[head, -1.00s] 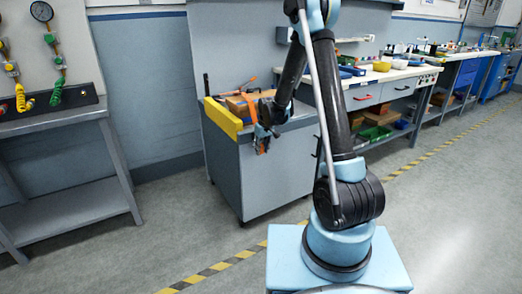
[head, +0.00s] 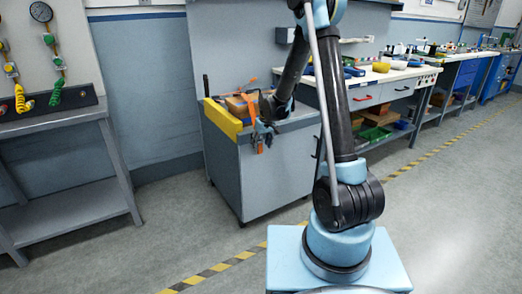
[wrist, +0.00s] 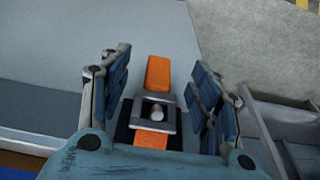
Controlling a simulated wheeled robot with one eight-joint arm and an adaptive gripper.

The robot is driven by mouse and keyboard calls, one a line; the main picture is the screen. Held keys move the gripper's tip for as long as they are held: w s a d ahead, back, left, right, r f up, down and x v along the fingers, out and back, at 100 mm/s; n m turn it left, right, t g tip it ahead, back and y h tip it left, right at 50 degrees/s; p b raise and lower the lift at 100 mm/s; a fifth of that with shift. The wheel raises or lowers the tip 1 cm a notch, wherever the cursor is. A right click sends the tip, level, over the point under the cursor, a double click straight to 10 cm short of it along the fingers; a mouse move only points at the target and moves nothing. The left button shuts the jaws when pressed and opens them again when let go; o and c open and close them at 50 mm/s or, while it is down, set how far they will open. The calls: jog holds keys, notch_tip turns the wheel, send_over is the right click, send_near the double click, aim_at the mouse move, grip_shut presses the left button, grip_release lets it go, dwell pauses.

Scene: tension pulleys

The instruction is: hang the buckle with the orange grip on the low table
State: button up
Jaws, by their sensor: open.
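The buckle with the orange grip (wrist: 158,72) is in the middle of the wrist view, between my fingers. It has a grey rectangular frame (wrist: 171,122) with a pale round stub showing in its opening; I cannot tell whether the frame bears on that stub. My gripper (wrist: 160,95) is open, its blue fingers on either side with a gap to the orange grip. In the head view my gripper (head: 264,130) is at the front upper edge of the grey low table (head: 270,190), and a little orange shows under it.
A yellow bar (head: 222,119) edges the low table's left side, with a brown box (head: 238,106) and orange parts on top. A gauge bench (head: 55,126) stands left. The floor between is clear.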

jog(key=v, duration=0.9)
jog(key=s+d+r+m, duration=0.2)
jog(key=s+d+r, duration=0.5)
jog(key=s+d, duration=0.2)
jog(key=s+d+m, duration=0.1)
jog(key=s+d, duration=0.3)
jog(key=s, duration=0.3)
jog(key=s+d+m+h, duration=0.1)
jog(key=s+d, duration=0.2)
jog(key=s, duration=0.4)
jog(key=s+d+m, duration=0.1)
jog(key=s+d, duration=0.3)
jog(key=s, duration=0.2)
jog(key=s+d+f+m, duration=0.1)
jog(key=s+d+f, duration=0.2)
jog(key=s, duration=0.7)
jog(key=shift+f+m+h, duration=0.3)
jog(key=shift+f, duration=0.3)
